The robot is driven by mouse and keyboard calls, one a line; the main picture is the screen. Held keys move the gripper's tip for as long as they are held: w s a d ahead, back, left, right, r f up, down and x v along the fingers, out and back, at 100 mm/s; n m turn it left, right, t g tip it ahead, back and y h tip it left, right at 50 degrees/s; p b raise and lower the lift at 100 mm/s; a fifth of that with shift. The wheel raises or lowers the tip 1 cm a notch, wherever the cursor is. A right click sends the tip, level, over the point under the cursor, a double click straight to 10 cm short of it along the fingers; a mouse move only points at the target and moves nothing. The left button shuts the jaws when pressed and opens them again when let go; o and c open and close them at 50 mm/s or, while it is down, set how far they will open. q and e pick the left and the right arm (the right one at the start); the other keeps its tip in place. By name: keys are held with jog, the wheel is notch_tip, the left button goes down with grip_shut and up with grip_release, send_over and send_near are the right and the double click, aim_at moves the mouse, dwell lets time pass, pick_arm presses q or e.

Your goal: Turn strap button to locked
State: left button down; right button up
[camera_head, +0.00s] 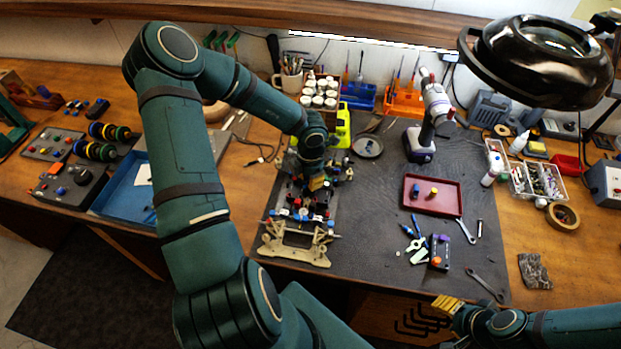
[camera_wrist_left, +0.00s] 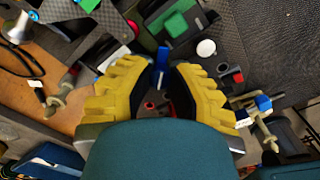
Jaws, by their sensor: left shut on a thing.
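The RC racecar chassis (camera_head: 296,240) lies on the dark mat, with tan plates at its front end and small red, blue and white parts on it. My left gripper (camera_head: 317,183) reaches down over its middle. In the left wrist view its yellow fingers (camera_wrist_left: 163,80) are shut around a small upright blue piece (camera_wrist_left: 163,57), likely the strap button. The fingers and wrist hide much of the chassis below, and the button's turn position cannot be read. My right gripper (camera_head: 447,304) is low at the table's front edge, apart from the car; its fingers show too small to judge.
A maroon tray (camera_head: 432,208) with small parts, loose tools and wrenches (camera_head: 485,284) lie right of the car. A cordless drill (camera_head: 431,115) stands behind. A blue tray (camera_head: 126,205) is at left. A black lamp (camera_head: 540,60) overhangs the back right.

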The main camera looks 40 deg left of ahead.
pick_arm(q)
jog(key=c, duration=1.1)
grip_release()
notch_tip(320, 180, up, 12)
